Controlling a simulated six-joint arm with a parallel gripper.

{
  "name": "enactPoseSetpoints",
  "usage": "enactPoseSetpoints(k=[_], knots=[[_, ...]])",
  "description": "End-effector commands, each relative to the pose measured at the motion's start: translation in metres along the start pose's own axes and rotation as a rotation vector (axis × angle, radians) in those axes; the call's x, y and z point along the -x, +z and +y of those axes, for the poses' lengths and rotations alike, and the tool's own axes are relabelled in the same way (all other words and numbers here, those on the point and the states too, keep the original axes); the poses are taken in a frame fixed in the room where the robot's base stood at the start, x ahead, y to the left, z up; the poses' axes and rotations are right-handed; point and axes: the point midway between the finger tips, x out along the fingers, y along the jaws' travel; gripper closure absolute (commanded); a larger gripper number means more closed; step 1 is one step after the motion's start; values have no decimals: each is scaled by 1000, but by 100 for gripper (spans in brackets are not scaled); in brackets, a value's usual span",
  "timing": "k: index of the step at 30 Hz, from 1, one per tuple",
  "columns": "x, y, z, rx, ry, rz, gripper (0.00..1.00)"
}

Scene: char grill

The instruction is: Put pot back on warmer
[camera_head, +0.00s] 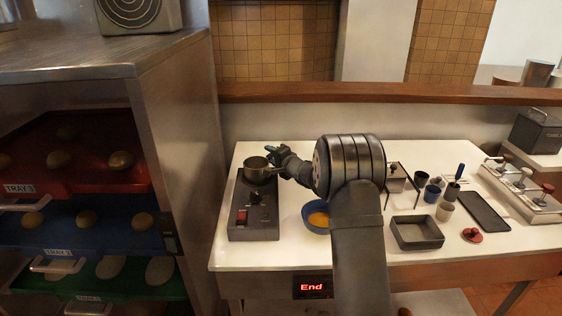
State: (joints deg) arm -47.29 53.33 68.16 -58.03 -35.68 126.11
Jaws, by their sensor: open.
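A small metal pot (256,170) is at the back end of the dark warmer (254,228) on the left of the white table. It looks upright and appears to rest on the warmer's top. The warmer has a red switch and dark knobs toward its front. My gripper (273,153) is open at the pot's right rear, close to it. Whether a finger touches the pot or its handle is too small to tell. My arm comes in from the front and hides the middle of the table.
A blue bowl (311,222) with orange contents sits right of the warmer. A grey square pan (416,243), several cups, a dark tray (482,210) and a red-topped item (472,235) lie farther right. A rack with coloured trays (80,215) stands close on the left.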

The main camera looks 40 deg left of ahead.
Motion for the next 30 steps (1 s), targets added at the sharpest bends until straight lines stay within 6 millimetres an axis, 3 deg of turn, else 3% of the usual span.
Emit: enactPoseSetpoints(k=[15, 21, 30], knots=[[95, -1, -1, -1, -1, 3, 60], [111, 0, -1, 1, -2, 1, 60], [113, 0, 0, 1, -1, 1, 60]])
